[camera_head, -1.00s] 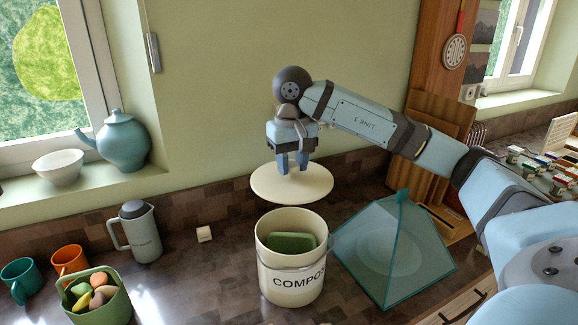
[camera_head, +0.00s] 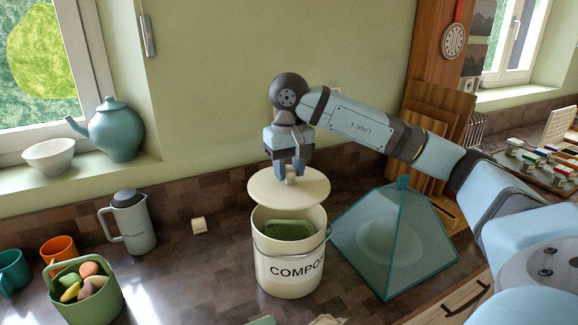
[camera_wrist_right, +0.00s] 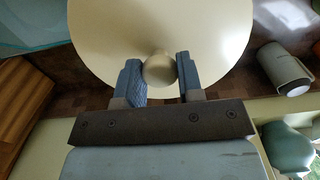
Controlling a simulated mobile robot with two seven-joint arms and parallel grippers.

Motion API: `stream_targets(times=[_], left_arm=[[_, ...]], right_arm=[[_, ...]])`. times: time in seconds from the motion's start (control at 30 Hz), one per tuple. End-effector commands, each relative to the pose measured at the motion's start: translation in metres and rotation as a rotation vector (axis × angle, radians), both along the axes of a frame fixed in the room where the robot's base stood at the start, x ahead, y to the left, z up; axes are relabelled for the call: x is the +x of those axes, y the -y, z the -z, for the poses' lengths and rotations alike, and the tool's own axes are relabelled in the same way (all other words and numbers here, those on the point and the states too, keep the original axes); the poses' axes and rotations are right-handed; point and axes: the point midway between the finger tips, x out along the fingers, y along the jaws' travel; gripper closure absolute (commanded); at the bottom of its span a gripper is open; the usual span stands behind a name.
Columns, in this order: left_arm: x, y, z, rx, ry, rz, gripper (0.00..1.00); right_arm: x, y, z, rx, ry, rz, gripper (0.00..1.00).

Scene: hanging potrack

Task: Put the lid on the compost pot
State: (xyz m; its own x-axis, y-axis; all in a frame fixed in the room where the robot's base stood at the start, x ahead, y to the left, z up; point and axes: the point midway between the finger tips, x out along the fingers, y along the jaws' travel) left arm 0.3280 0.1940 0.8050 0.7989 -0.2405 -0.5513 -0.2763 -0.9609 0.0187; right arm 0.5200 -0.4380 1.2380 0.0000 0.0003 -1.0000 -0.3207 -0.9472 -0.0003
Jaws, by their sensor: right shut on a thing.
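The cream compost pot (camera_head: 290,272) stands upright on the dark counter, with "COMPOS" showing on its front and a wire handle. Its top is open, and a green thing (camera_head: 290,230) shows inside. The round cream lid (camera_head: 265,190) is in the air just above and behind the pot's rim, roughly level. My right gripper (camera_head: 289,176) is shut on the lid's knob from above. In the right wrist view the round knob (camera_wrist_right: 159,69) sits between the two blue fingers, and the lid (camera_wrist_right: 215,35) hides the pot. My left gripper is not in view.
A teal glass pyramid cover (camera_head: 425,240) stands close to the pot's right. A grey jug (camera_head: 133,228), orange mug (camera_head: 60,252) and green basket (camera_head: 90,308) of vegetables are at the left. The wall is close behind.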

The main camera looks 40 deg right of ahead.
Motion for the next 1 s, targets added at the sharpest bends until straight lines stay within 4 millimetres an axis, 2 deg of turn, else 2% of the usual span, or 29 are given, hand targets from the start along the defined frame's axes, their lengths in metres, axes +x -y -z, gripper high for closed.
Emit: stream_targets(times=[0.03,0.2,0.53,0.7,1.0], left_arm=[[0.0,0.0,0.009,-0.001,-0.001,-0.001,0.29],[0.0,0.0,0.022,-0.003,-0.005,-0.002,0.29],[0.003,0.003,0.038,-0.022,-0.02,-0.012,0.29],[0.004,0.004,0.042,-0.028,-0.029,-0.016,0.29],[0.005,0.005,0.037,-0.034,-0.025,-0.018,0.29]], right_arm=[[0.0,0.0,0.01,0.0,0.0,0.0,0.92],[0.0,0.0,0.027,0.0,0.0,0.0,0.92],[0.0,0.0,0.058,0.0,0.001,0.0,0.92],[0.0,0.0,0.066,0.0,0.001,0.0,0.92],[0.0,0.0,0.066,0.0,0.001,0.0,0.92]])
